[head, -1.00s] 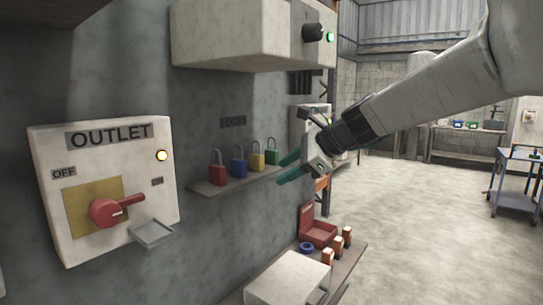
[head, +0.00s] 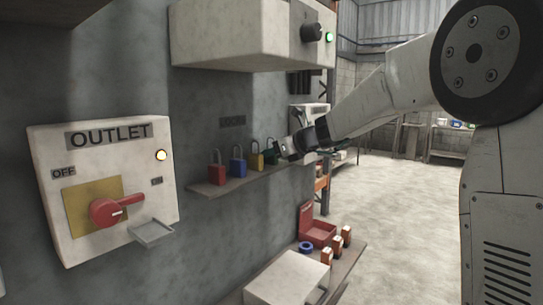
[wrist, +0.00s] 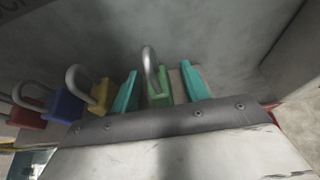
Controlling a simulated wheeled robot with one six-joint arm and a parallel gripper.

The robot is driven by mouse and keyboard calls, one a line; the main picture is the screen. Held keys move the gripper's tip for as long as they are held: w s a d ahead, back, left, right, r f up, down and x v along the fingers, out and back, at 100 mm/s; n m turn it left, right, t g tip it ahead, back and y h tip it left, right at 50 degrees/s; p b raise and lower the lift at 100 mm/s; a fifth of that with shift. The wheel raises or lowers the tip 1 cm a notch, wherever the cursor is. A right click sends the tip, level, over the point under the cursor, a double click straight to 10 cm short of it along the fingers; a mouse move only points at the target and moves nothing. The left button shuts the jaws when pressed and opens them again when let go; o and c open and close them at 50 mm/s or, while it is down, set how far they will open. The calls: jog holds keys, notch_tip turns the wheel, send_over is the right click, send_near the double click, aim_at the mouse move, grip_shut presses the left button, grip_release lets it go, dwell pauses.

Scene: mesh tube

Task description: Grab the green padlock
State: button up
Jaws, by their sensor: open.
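The green padlock (wrist: 158,93) stands in the wrist view with its silver shackle up, between the two teal fingers of my gripper (wrist: 158,92). A gap shows between the padlock and the right finger; the left finger is close to it, and I cannot tell whether they touch. My gripper is open. In the head view my gripper (head: 277,153) is at the right end of the small wall shelf (head: 222,189), and it hides most of the green padlock.
Yellow (head: 257,161), blue (head: 238,168) and red (head: 217,174) padlocks stand in a row left of the green one. The wall is close behind. A white box (head: 250,35) overhangs above. A lower table holds a red box (head: 318,231).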

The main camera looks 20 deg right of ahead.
jog(key=shift+a, duration=0.1)
grip_shut()
jog(key=shift+r, duration=0.15)
